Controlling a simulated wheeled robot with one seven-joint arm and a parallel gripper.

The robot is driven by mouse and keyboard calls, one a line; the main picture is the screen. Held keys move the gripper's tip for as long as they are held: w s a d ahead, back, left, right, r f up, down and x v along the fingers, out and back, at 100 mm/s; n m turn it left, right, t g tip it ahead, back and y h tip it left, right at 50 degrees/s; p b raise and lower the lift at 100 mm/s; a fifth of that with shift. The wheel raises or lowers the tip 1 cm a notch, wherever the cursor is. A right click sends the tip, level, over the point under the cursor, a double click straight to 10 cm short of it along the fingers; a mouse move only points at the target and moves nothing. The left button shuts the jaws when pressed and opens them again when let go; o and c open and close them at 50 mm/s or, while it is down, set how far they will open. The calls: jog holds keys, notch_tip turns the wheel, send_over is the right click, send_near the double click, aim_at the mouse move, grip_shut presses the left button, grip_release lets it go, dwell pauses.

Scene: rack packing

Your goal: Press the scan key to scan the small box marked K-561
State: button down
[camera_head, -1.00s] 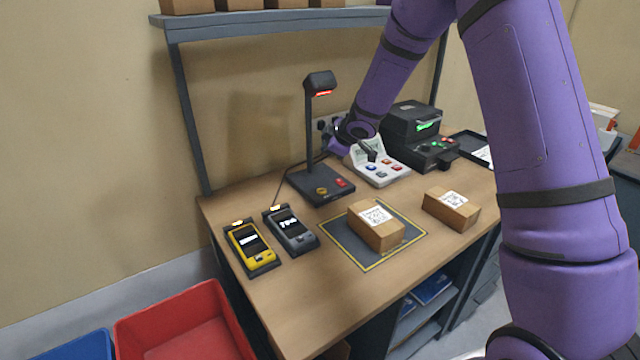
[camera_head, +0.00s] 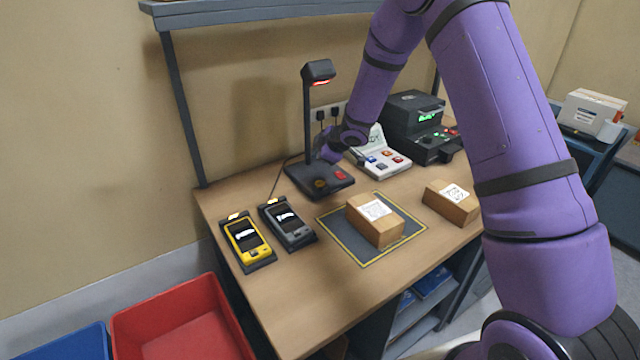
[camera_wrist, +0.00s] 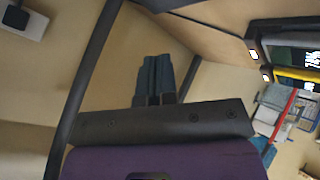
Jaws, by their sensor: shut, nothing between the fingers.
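I cannot tell which key is the scan key. One small box (camera_head: 375,224) lies on the yellow-edged mat (camera_head: 350,248), another (camera_head: 450,203) to its right. Their labels are too small to read, so I cannot tell which is K-561. My gripper (camera_head: 328,156) is over the back of the scanner base, near the post, its tips unclear there. In the wrist view its shut fingers (camera_wrist: 155,76) are together and empty.
A white panel with coloured keys (camera_head: 385,160) and a dark machine with a green display (camera_head: 415,125) stand right of the scanner. Yellow (camera_head: 246,240) and grey (camera_head: 287,222) handhelds lie left. A red bin (camera_head: 180,320) is below the table's left end.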

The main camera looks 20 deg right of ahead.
aim_at(320, 184)
jog(key=shift+f, duration=3.55)
jog(key=shift+f, duration=0.1)
jog(key=shift+f, duration=0.3)
jog(key=shift+f, duration=0.35)
jog(key=shift+r, duration=0.8)
jog(key=shift+r, duration=2.5)
jog(key=shift+r, duration=0.1)
